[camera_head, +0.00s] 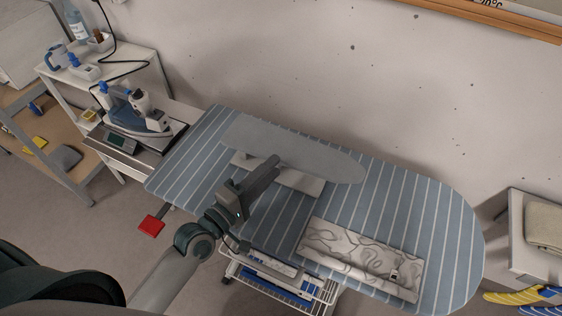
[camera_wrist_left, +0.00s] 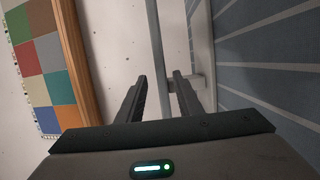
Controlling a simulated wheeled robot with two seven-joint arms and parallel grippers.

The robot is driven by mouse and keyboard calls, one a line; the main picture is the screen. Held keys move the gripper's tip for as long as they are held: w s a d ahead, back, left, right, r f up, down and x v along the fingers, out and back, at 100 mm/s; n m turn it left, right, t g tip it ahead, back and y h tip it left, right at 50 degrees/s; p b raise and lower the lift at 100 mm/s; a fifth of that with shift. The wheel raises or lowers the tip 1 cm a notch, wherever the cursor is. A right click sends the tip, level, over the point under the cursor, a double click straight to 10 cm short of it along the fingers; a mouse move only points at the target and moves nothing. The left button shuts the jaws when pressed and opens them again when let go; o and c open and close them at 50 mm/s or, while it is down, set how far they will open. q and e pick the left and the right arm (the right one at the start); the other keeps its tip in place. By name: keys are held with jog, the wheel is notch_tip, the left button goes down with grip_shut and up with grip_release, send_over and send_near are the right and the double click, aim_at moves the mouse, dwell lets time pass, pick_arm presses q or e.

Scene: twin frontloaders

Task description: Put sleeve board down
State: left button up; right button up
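The sleeve board (camera_head: 310,155) has a long grey top on a white base (camera_head: 300,180). It sits upright on the far half of the blue striped ironing board (camera_head: 440,225), its base apparently resting on the cover. My left gripper (camera_head: 272,165) is at its near edge. In the left wrist view the sleeve board's top (camera_wrist_left: 162,40) is a thin edge-on strip running between the two fingers of my left gripper (camera_wrist_left: 160,80). The fingers stand apart, with a gap showing on each side of the strip. My right gripper is not in view.
A patterned cloth (camera_head: 350,255) lies at the near right of the ironing board. An iron (camera_head: 135,110) stands on a rest at the left end. A red tab (camera_head: 151,226) sticks out at the left. A rack (camera_head: 285,280) is below. A wall runs behind.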

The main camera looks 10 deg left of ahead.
pick_arm(q)
jog(key=shift+b+v, duration=0.45)
jog(key=shift+v, duration=1.75)
